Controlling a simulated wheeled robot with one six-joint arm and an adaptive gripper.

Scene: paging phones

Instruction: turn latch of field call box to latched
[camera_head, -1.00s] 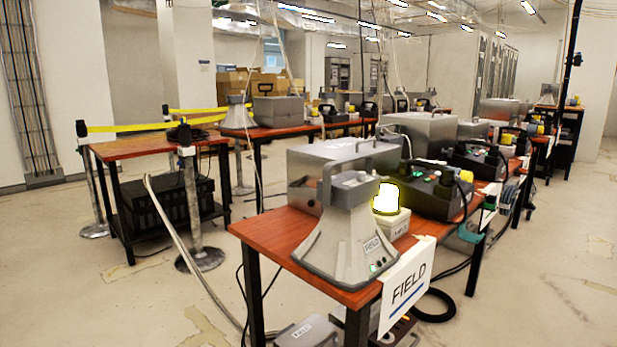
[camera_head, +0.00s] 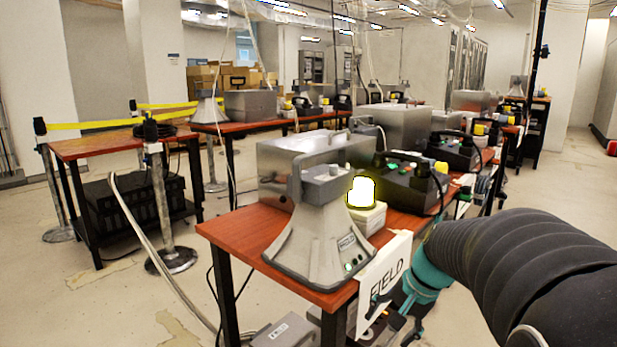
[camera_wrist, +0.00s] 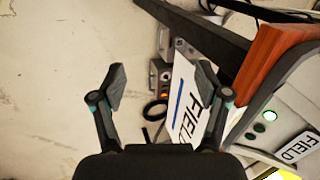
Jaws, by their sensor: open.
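A grey box with a small label (camera_head: 284,332) sits low beneath the front of the red-brown table. Another low unit (camera_head: 385,328) is partly hidden by my gripper and the FIELD sign (camera_head: 384,284). Small grey boxes (camera_wrist: 160,76) show between and beyond my fingers in the wrist view. I cannot tell which unit is the field call box, and no latch is clear. My gripper (camera_wrist: 161,80) is open and empty, fingers spread and pointing down near the table's front edge. In the head view it is beside the FIELD sign.
The red-brown table (camera_head: 232,232) carries a grey horn unit (camera_head: 322,228) with a FIELD label, a lit yellow beacon (camera_head: 361,192) and a large grey case (camera_head: 275,170). The table edge (camera_wrist: 265,60) is close to my right finger. Open floor lies left of my gripper.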

